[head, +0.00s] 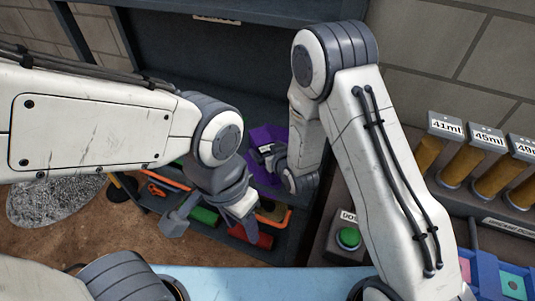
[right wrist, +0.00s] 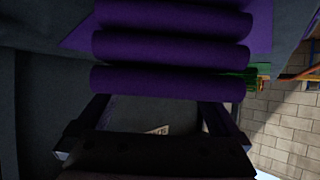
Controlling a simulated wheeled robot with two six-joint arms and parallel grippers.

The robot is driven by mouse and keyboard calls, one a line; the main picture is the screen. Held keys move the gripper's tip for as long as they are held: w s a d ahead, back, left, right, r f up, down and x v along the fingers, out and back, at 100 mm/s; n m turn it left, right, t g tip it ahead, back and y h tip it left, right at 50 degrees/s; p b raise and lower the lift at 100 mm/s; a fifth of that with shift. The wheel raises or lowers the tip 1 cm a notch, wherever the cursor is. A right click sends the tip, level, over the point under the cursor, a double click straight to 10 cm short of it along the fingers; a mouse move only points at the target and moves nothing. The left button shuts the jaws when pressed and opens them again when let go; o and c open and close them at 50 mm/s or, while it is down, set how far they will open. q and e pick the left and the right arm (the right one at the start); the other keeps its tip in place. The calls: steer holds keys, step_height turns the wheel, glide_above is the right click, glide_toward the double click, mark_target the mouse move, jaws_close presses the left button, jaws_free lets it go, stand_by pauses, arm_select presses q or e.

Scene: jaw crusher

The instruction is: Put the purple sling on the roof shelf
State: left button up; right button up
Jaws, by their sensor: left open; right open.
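The purple sling (head: 268,136) lies on a dark surface in the middle of the head view, partly hidden by my right gripper. In the right wrist view the sling (right wrist: 172,52) shows as several stacked rolls just ahead of the fingers. My right gripper (head: 273,165) is open at the sling; its fingers also show in the right wrist view (right wrist: 158,118). I cannot tell whether they touch the rolls. My left gripper (head: 212,218) is open and empty, lower and left of the sling, above the bins. A dark shelf edge (head: 290,12) with a small label runs along the top; its wording is unreadable.
Below are orange bins (head: 170,181) with tools, a green item (head: 204,215) and a red item (head: 250,236). A gravel heap (head: 55,200) lies at left. At right stand labelled amber cylinders (head: 432,150) and a panel with a green button (head: 349,238).

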mark_target(265, 143)
steer(key=x, duration=0.3)
steer(key=shift+w, duration=0.15)
steer(key=shift+r, duration=0.1)
jaws_close()
steer(key=shift+r, duration=0.1)
steer(key=shift+r, duration=0.6)
step_height(265, 143, up, 4)
steer(key=p, duration=0.3)
steer(key=shift+f, duration=0.15)
steer(key=v, duration=0.3)
steer(key=d+p+v, duration=0.1)
steer(key=v, duration=0.2)
steer(key=d+v, duration=0.1)
steer(key=v, duration=0.3)
steer(key=shift+w+d+f+p, duration=0.1)
steer(key=shift+w+f+p, duration=0.05)
steer(key=shift+w+p, duration=0.3)
steer(key=shift+d+p+v, duration=0.25)
steer(key=shift+p+v, duration=1.2)
steer(key=shift+p, duration=2.7)
